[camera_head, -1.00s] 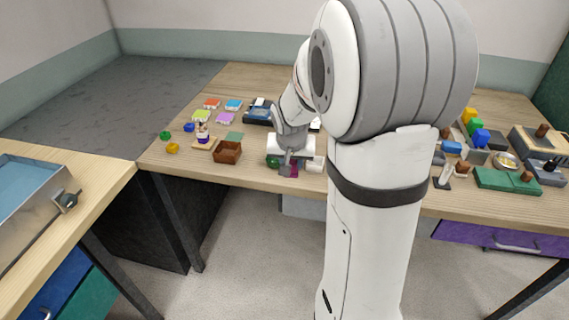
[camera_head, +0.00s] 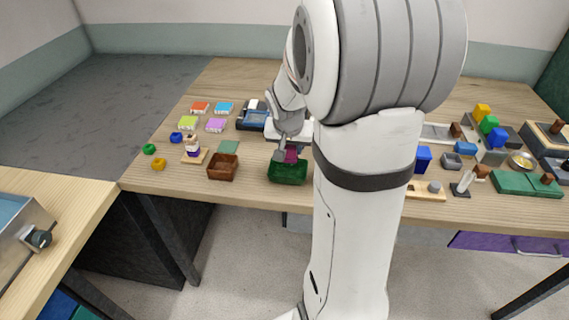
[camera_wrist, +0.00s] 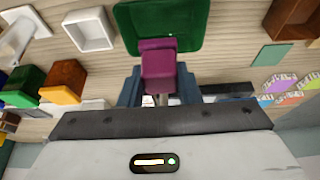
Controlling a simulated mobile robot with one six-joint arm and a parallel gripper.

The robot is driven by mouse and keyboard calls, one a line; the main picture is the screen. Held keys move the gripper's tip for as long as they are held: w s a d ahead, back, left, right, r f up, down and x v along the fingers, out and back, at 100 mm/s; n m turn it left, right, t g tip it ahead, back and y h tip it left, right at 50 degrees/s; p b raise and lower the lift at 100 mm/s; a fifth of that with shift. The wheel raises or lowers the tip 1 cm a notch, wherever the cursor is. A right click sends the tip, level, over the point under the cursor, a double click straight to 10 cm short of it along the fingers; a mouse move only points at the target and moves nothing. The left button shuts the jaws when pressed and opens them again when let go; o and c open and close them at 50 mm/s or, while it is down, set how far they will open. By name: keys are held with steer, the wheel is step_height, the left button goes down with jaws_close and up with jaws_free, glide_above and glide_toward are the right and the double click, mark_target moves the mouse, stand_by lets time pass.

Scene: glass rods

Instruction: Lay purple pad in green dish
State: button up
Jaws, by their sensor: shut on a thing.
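My gripper (camera_head: 288,150) is shut on the purple pad (camera_wrist: 160,68), a dark magenta-purple block that sticks out between the fingers. The pad also shows below the gripper in the head view (camera_head: 291,156). The green dish (camera_head: 287,172) stands near the front edge of the table. In the wrist view the green dish (camera_wrist: 192,18) lies just beyond the pad, which overlaps its near rim in the picture. I cannot tell whether the pad touches the dish.
A brown wooden box (camera_head: 222,167) stands left of the dish, with a flat green square (camera_head: 229,147) behind it. A white square tray (camera_wrist: 90,29) lies beside the dish in the wrist view. My arm hides the table right of the dish.

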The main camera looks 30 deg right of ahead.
mark_target(288, 158)
step_height(288, 158, down, 2)
steer(key=shift+w+a+f, duration=0.15)
steer(key=shift+f+b, duration=0.3)
steer(key=shift+f, duration=1.55)
steer(key=shift+a, duration=0.1)
steer(key=shift+f, duration=0.15)
steer(key=o, duration=0.9)
steer(key=shift+o, duration=0.2)
